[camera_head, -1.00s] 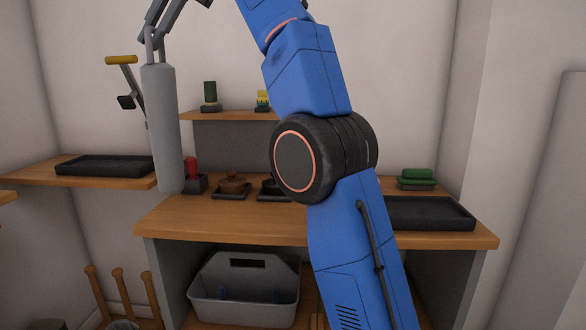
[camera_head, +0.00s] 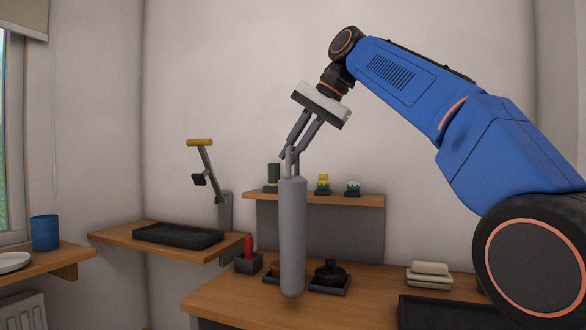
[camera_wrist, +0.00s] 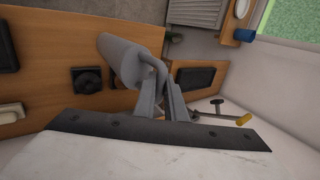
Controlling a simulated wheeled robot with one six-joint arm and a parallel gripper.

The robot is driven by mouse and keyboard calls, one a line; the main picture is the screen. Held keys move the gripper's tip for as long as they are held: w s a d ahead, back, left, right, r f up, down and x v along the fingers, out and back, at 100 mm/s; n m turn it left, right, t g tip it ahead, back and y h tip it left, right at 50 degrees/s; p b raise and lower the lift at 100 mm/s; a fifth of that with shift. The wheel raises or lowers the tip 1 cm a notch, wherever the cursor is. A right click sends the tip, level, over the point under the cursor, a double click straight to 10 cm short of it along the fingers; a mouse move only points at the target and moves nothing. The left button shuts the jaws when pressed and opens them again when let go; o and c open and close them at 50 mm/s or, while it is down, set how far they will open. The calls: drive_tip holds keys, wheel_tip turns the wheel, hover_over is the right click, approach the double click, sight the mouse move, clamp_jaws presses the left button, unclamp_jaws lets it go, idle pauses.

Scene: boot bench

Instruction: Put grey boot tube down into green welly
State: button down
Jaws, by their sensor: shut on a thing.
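The grey boot tube (camera_head: 292,240) is a long rounded cylinder with a loop handle at its top. My gripper (camera_head: 293,155) is shut on that handle, and the tube hangs upright below it in the head view. In the head view the tube is in front of the bench and hides part of it. In the wrist view the tube (camera_wrist: 121,60) points away from my gripper (camera_wrist: 165,92). I see no green welly in either view now.
The wooden bench (camera_head: 225,300) holds a dark pot, a red-topped item (camera_head: 248,246), pale folded cloths (camera_head: 430,272) and a black tray (camera_head: 440,312). A small shelf (camera_head: 345,199) stands behind. A side shelf with a black tray (camera_head: 178,236) and a blue cup (camera_head: 45,232) are left.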

drive_tip(key=shift+f, duration=2.15)
drive_tip(key=c, duration=1.8)
unclamp_jaws()
drive_tip(key=v, duration=1.2)
